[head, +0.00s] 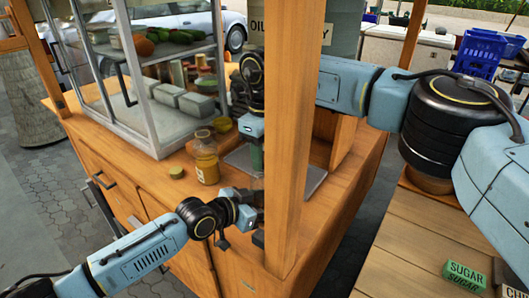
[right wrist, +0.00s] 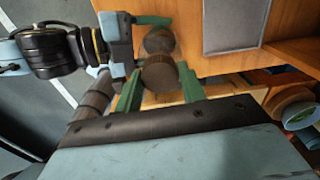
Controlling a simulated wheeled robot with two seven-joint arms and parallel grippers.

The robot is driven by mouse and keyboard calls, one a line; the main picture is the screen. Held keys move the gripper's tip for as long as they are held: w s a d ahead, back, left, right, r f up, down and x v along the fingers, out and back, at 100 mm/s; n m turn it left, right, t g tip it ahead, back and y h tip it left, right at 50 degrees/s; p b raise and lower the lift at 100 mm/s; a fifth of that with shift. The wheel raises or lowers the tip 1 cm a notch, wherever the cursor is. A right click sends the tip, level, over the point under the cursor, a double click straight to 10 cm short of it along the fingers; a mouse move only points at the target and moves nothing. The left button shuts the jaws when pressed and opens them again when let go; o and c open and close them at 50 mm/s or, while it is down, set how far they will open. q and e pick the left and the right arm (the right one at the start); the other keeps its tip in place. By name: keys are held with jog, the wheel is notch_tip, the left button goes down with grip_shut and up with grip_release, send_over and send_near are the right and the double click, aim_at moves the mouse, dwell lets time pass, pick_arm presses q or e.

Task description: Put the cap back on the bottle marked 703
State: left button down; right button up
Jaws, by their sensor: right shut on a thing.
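In the head view an amber bottle (head: 207,165) stands upright on the wooden counter; its marking is too small to read. A small yellowish round cap (head: 177,172) lies on the counter to its left. My right gripper (head: 257,160) points down behind the post, partly hidden. In the right wrist view its green fingers (right wrist: 160,92) are on either side of a brown round thing (right wrist: 160,74), possibly a cap. A greyish, glassy round thing (right wrist: 158,40) shows just beyond it. My left gripper (head: 245,214) is low beside the post; its fingertips are mostly hidden.
A wooden post (head: 290,140) rises in front of the grippers and hides part of the counter. A glass display case (head: 150,80) stands behind left. A grey plate (head: 315,178) lies on the counter. A green sugar box (head: 465,274) is at lower right.

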jog(key=m, duration=1.1)
jog(key=o, duration=1.2)
notch_tip(320, 180, up, 12)
